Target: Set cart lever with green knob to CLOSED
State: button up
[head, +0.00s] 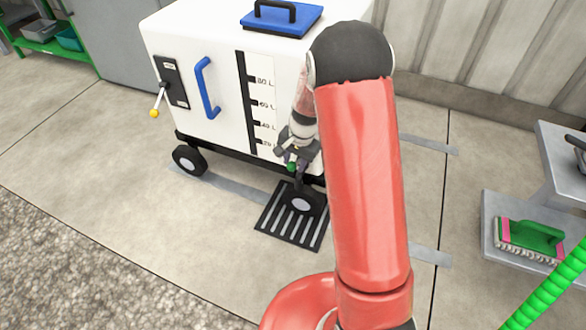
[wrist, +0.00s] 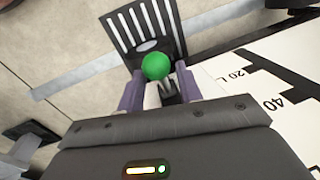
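The white cart (head: 215,75) stands on the floor with its front towards me. The green knob (head: 291,166) of its lever is low on the cart's right side, partly hidden by my gripper (head: 294,150). In the wrist view the green knob (wrist: 155,66) sits on a short metal stem that runs to a dark mount (wrist: 169,90). My gripper (wrist: 160,86) is open, with one purple-grey finger on each side of the knob and stem. Gaps show between the fingers and the knob. The lever's position markings are hidden.
A second lever with a yellow knob (head: 154,113) and a blue handle (head: 207,88) are on the cart's left part. A floor drain grate (head: 290,228) lies below the green knob. A grey shelf (head: 500,262) with a green brush (head: 530,237) stands at right.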

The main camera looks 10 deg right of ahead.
jog(key=shift+w+a+f, duration=0.1)
jog(key=shift+f, duration=0.85)
jog(key=shift+w+a+f, duration=0.1)
jog(key=shift+f, duration=0.85)
grip_shut()
